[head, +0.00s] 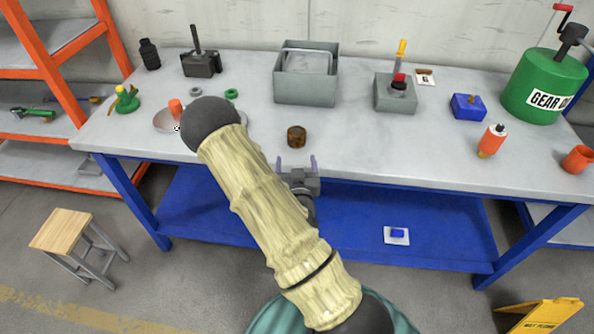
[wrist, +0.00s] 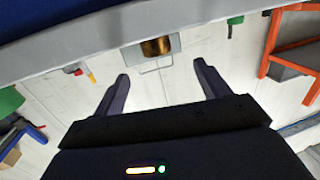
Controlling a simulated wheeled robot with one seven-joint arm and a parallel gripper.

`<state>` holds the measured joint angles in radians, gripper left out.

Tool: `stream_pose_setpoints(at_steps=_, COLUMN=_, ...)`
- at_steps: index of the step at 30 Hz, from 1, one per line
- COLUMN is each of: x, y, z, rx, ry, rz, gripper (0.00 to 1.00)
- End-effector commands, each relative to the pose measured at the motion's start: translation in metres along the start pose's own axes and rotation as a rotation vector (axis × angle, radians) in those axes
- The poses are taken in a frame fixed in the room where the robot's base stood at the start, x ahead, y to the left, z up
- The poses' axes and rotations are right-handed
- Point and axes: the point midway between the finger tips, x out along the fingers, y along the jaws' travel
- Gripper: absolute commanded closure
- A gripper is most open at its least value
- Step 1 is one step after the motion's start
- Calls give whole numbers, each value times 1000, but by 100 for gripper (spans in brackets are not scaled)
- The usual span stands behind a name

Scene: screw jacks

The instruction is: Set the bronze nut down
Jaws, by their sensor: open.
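The bronze nut (head: 296,136) is a short, brown-gold cylinder standing on the grey bench top near its front edge. In the wrist view, which looks upside down, the nut (wrist: 156,47) is beyond the fingers and roughly between them. My gripper (head: 297,163) is at the bench's front edge, just nearer to me than the nut. Its two fingers are spread, and nothing is between them; they also show spread in the wrist view (wrist: 160,72). A gap separates the fingertips from the nut.
Behind the nut stands a grey open box (head: 306,92). A grey block (head: 394,94) with a red and yellow tool is to its right. My arm covers part of a shallow dish (head: 164,122) at left. The bench around the nut is clear.

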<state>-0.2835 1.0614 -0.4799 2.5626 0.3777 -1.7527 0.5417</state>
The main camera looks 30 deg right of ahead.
Motion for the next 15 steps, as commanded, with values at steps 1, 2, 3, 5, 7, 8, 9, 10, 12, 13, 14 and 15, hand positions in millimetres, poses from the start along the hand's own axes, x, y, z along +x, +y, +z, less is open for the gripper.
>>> stream_pose_setpoints(at_steps=1, x=-2, y=0, z=-5, rx=-1, ry=-1, rz=0, gripper=25)
stream_pose_setpoints(at_steps=2, x=-3, y=0, z=-5, rx=-2, ry=0, rz=0, gripper=25)
stream_pose_setpoints(at_steps=3, x=-5, y=0, z=-5, rx=-2, ry=-1, rz=0, gripper=25)
stream_pose_setpoints(at_steps=5, x=-8, y=0, z=-5, rx=-1, ry=0, rz=-1, gripper=25)
stream_pose_setpoints(at_steps=7, x=-11, y=0, z=-5, rx=-1, ry=0, rz=-1, gripper=25)
stream_pose_setpoints(at_steps=8, x=-13, y=0, z=-5, rx=-1, ry=-1, rz=-1, gripper=25)
stream_pose_setpoints(at_steps=9, x=-15, y=0, z=-5, rx=-1, ry=-1, rz=0, gripper=25)
stream_pose_setpoints(at_steps=10, x=-16, y=0, z=-5, rx=-1, ry=-1, rz=-1, gripper=25)
stream_pose_setpoints(at_steps=12, x=-21, y=0, z=-5, rx=-2, ry=-2, rz=0, gripper=25)
stream_pose_setpoints(at_steps=13, x=-22, y=0, z=-5, rx=-1, ry=-2, rz=0, gripper=25)
stream_pose_setpoints(at_steps=14, x=-26, y=0, z=-5, rx=-1, ry=-2, rz=0, gripper=25)
stream_pose_setpoints(at_steps=15, x=-30, y=0, z=-4, rx=-1, ry=-3, rz=0, gripper=25)
